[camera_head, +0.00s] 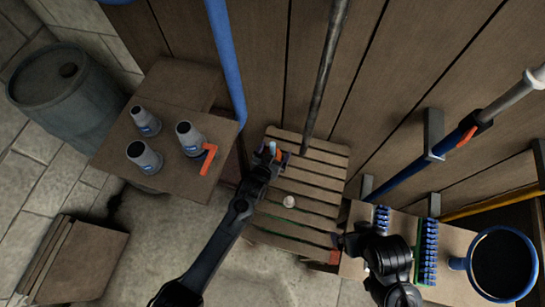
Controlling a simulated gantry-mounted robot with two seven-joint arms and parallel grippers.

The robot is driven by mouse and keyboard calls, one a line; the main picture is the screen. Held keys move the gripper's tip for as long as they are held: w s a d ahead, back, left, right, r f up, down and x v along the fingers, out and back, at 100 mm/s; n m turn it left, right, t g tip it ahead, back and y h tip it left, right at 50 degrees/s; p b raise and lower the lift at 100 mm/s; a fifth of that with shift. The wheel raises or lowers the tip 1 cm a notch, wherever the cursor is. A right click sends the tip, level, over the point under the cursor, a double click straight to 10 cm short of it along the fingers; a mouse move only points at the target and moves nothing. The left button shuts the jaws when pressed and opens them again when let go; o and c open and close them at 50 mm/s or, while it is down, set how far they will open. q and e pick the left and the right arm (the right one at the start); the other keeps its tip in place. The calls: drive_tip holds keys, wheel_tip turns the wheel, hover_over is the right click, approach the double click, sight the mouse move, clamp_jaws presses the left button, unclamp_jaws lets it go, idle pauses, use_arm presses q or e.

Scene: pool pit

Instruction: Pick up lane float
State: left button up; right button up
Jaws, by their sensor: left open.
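My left gripper (268,154) is open, over the back part of a slatted wooden stand (320,158). A small piece with orange and blue parts (283,154) shows at its fingers; I cannot tell whether it lies between them or behind them. A small round whitish thing (289,201) lies on the slats in front of the gripper, apart from it. Which of these is the lane float is not clear. My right gripper (340,241) is at the stand's front right corner, dark and small, its fingers hard to make out.
A wooden table (205,85) at left bears grey bottles (145,157) and an orange angled piece (208,160). At right, a board (455,240) holds blue ribbed strips (428,252) and a blue mug (502,263). A dark pole (325,75) stands behind the slats. A barrel (68,92) stands far left.

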use_arm(q)
drive_tip(key=c, duration=1)
drive_tip(key=shift+r, duration=0.1)
drive_tip(key=shift+c, duration=0.2)
drive_tip(key=shift+r, duration=0.75)
wheel_tip(320, 180, up, 16)
drive_tip(key=p, duration=0.3)
drive_tip(key=shift+r, duration=0.2)
drive_tip(key=shift+p, duration=0.3)
drive_tip(key=shift+p, duration=0.3)
